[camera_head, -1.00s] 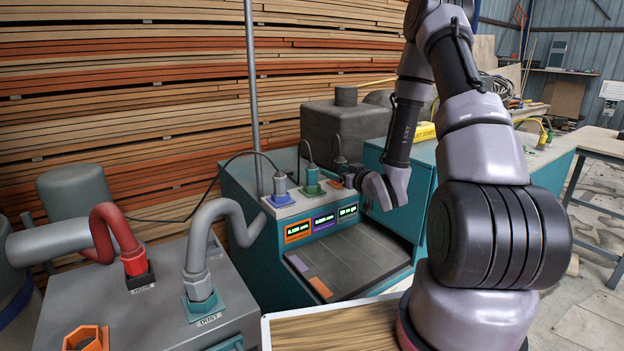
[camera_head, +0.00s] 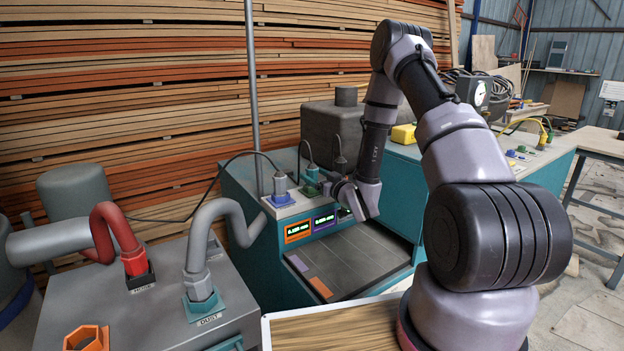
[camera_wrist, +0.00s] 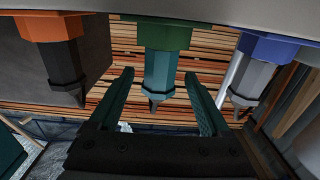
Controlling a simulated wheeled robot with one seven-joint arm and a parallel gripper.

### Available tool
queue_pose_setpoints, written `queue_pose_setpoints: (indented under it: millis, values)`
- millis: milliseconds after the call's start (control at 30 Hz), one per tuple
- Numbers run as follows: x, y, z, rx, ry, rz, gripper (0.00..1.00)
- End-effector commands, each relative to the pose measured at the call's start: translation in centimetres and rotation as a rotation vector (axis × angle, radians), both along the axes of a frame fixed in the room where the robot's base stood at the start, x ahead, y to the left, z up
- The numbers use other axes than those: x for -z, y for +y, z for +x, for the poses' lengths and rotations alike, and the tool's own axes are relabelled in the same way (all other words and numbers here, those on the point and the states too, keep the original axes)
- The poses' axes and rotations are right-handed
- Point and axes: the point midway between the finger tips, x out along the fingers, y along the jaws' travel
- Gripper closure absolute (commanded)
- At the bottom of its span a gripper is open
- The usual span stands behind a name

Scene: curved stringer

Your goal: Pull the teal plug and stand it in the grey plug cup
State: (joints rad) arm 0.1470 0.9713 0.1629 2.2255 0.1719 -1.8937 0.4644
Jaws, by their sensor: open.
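The teal plug (camera_wrist: 160,74) sits in a green socket (camera_wrist: 164,35), in the middle of a row of three in the wrist view, which looks upside down. In the head view the plug (camera_head: 311,173) stands upright on the teal machine with a cable from its top. My gripper (camera_wrist: 158,84) is open, one finger on each side of the plug, with gaps showing on both sides. I cannot make out a grey plug cup in either view.
A grey plug (camera_head: 280,184) in a blue socket (camera_head: 280,200) stands left of the teal plug. A dark plug (camera_wrist: 65,62) in an orange socket (camera_wrist: 50,27) stands on its other side. Cables arch above.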

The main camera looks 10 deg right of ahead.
Motion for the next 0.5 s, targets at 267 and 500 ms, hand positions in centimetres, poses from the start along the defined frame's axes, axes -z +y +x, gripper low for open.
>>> queue_pose_setpoints:
  millis: [267, 500]
  values:
    - [0.0, 0.7, 2.0, 0.001, 0.000, 0.000, 0.19]
    - [0.0, 0.7, 2.0, 0.001, 0.000, 0.001, 0.53]
